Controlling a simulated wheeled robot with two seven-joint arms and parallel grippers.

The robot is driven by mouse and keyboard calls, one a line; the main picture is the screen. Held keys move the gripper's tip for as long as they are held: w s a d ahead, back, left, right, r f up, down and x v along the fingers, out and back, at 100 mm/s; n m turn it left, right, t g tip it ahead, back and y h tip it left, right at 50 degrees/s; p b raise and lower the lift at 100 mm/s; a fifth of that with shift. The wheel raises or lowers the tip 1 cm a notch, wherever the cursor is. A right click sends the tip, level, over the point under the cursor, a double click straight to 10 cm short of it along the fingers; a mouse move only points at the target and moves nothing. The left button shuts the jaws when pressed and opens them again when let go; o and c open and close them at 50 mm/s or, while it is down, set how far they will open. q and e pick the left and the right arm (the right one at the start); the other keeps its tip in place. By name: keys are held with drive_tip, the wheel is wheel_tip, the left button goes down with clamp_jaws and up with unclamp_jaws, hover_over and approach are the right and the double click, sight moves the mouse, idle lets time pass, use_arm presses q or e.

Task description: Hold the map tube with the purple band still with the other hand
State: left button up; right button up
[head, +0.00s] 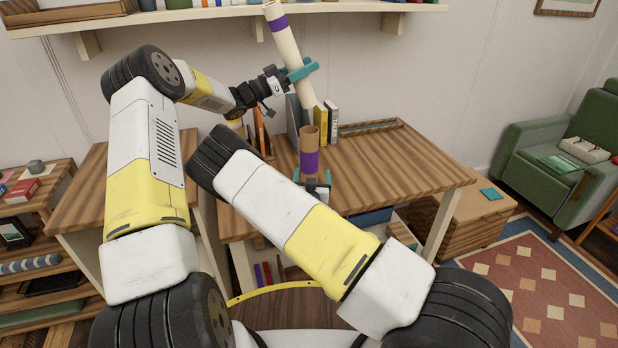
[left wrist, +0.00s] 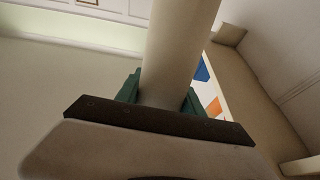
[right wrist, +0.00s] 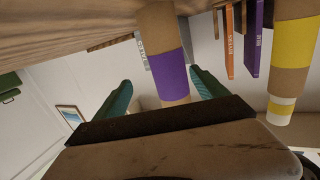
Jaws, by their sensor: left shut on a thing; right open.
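A brown cardboard map tube with a purple band (head: 310,161) stands upright near the front of the wooden desk. Its open top faces up. My right gripper (head: 314,181) is open low on the tube. In the right wrist view its fingers (right wrist: 160,92) lie either side of the tube (right wrist: 172,72), which looks nearer one finger; contact is unclear. My left gripper (head: 300,71) is shut on a long cream roll with a purple band (head: 291,50), holding it tilted above and behind the tube. The roll also fills the left wrist view (left wrist: 176,45). Its lower end is near the books.
Books (head: 321,122) stand at the back of the desk (head: 390,160), whose right side is mostly clear. A yellow-banded tube (right wrist: 294,45) shows in the right wrist view. A wall shelf (head: 200,14) is close to the roll's top. A green armchair (head: 575,145) is far right.

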drive_tip(key=shift+a+f+n+t+y, duration=0.2)
drive_tip(key=shift+a+n+t+y, duration=0.1)
drive_tip(key=shift+a+n+y, duration=0.15)
drive_tip(key=shift+w+a, duration=0.1)
drive_tip(key=w, duration=1.1)
drive_tip(key=shift+w, duration=0.3)
drive_tip(key=c, duration=1.5)
drive_tip(key=shift+o, duration=0.2)
